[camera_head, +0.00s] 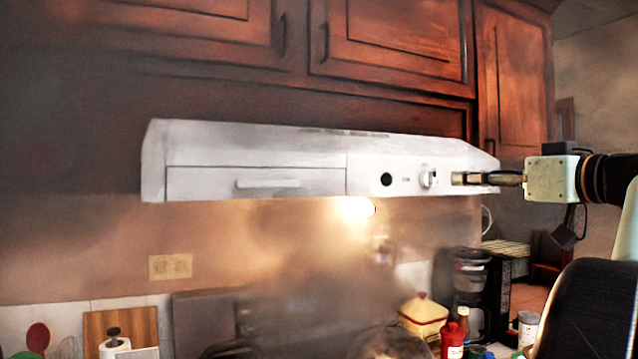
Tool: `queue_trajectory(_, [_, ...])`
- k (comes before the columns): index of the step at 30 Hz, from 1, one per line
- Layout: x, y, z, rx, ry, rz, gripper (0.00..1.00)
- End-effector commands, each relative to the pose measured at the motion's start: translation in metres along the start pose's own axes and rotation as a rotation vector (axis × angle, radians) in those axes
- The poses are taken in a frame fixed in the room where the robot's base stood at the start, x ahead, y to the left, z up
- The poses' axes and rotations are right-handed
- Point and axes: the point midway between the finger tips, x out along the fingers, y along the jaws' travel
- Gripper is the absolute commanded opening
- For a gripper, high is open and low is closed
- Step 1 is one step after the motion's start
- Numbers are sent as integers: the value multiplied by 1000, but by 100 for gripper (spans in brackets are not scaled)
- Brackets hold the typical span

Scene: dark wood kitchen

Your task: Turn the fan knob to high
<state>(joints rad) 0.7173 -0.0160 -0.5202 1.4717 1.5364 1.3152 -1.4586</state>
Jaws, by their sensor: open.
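The white range hood (255,150) hangs under the wooden cabinets. On the right part of its front panel is a white round fan knob (427,179). A black round spot (387,179) sits left of the knob, with a small mark between them. My gripper (458,179) comes in from the right at knob height, its fingertips just right of the knob in the picture. It is open with nothing between the fingers. A small gap shows between fingertips and knob; the depth between them is hard to tell.
Wooden cabinets (390,40) stand above the hood. A lit lamp (356,208) glows beneath it. Below are a coffee maker (470,290), a yellow and white canister (424,316), a red bottle (452,341) and a paper towel roll (115,346). The space in front of the hood's left part looks clear.

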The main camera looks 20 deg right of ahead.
Motion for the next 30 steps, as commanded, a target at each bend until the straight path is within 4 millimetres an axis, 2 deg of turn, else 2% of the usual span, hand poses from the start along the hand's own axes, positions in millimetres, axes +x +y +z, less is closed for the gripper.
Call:
queue_trajectory(9, [58,-2,-1,5,-3,-6,42])
queue_trajectory(15, [89,-1,-1,5,-4,-4,42])
queue_trajectory(21, [102,-2,0,5,-2,-3,42])
queue_trajectory(29, [103,-1,1,5,-2,-3,42])
queue_trajectory(30, [103,-1,1,5,-2,-3,38])
